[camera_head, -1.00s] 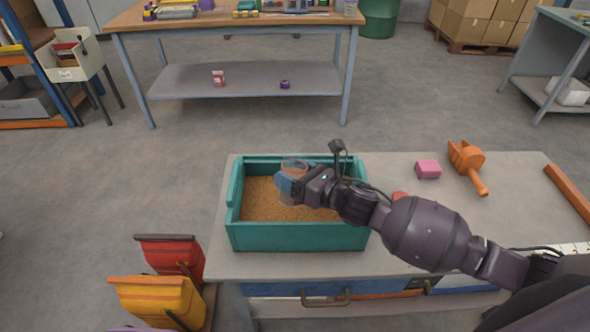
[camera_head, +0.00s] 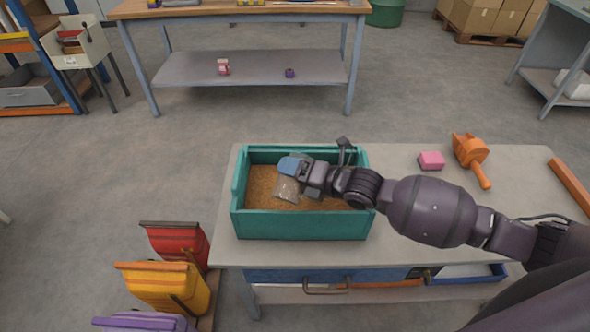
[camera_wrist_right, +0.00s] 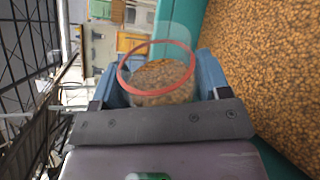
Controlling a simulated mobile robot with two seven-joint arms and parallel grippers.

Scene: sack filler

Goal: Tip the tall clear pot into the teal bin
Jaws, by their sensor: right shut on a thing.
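The teal bin (camera_head: 302,226) stands on the grey bench with a bed of brown grain in it. My right gripper (camera_head: 291,170) is over the bin's left half, its blue fingers shut on the clear pot (camera_head: 287,188). The pot is tilted and hangs below the fingers in the head view. In the right wrist view the pot (camera_wrist_right: 163,78) has an orange-red ring and sits between the fingers of the gripper (camera_wrist_right: 160,85). Brown grain shows in or through its clear wall; I cannot tell which. My left gripper is not in view.
A pink block (camera_head: 431,160) and an orange scoop-like tool (camera_head: 471,157) lie on the bench (camera_head: 420,235) to the right. An orange bar (camera_head: 570,185) lies near the right edge.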

